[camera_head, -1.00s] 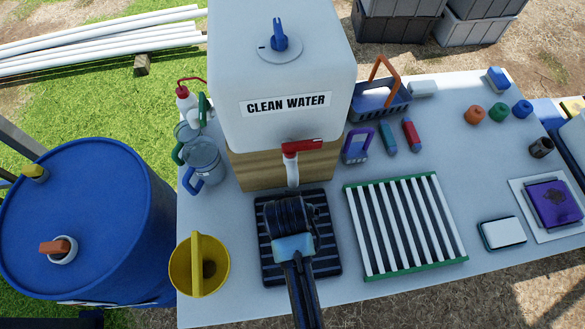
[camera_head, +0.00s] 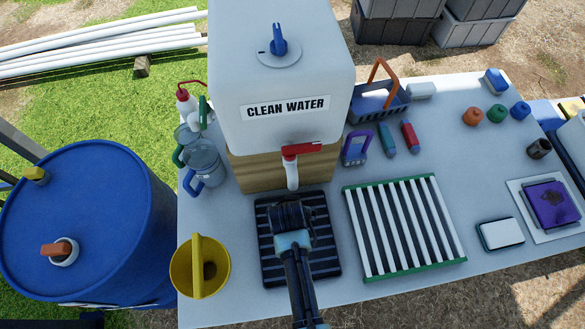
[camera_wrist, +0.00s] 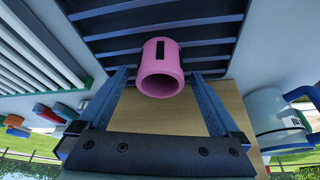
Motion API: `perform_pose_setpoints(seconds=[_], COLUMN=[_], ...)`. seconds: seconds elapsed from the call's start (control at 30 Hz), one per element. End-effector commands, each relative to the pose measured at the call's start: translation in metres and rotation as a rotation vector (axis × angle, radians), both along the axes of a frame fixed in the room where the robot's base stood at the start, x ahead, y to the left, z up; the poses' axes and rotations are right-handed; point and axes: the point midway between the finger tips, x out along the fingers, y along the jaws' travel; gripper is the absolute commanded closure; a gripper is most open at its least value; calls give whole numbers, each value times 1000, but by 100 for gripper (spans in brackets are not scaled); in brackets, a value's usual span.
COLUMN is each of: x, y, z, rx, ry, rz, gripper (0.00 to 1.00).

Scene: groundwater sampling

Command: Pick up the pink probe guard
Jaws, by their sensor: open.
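The pink probe guard (camera_wrist: 161,67) is a short hollow cylinder with a dark rectangular mark on its side. In the wrist view it lies at the black slatted tray (camera_wrist: 100,20), its open end toward the camera. My gripper (camera_wrist: 160,76) is open, with one finger on each side of the guard and a gap visible at both sides. In the head view my gripper (camera_head: 290,212) is over the black tray (camera_head: 325,262), below the tap, and my arm hides the guard.
The clean water tank (camera_head: 285,75) on a wooden block (camera_head: 245,172) stands behind, its red-handled tap (camera_head: 291,165) close to my gripper. A green-edged white rack (camera_head: 405,270) is right. Clear jugs (camera_head: 205,160) stand at left.

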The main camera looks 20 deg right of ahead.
Motion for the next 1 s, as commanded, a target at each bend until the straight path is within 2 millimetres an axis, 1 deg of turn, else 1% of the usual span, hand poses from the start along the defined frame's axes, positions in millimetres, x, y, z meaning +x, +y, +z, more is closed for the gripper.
perform_pose_setpoints(seconds=[0.03, 0.07, 0.2, 0.27, 0.3, 0.47, 0.5, 0.53, 0.57, 0.83, 1.0], x=[0, 0, 0, 0, 0, 0, 0, 0, 0, 0, 0], y=[0, 0, 0, 0, 0, 0, 0, 0, 0, 0, 0], z=[0, 0, 0, 0, 0, 0, 0, 0, 0, 2, 12], rx=[0, 0, 1, 1, 1, 1, 1, 1, 1, 1, -1], ry=[0, 0, 1, 1, 1, 1, 1, 1, 1, 1, -1], rz=[0, 0, 0, 0, 0, 0, 0, 0, 0, 0, 0], gripper=[4, 10, 35, 46, 53, 82, 89, 90, 99, 99, 99])
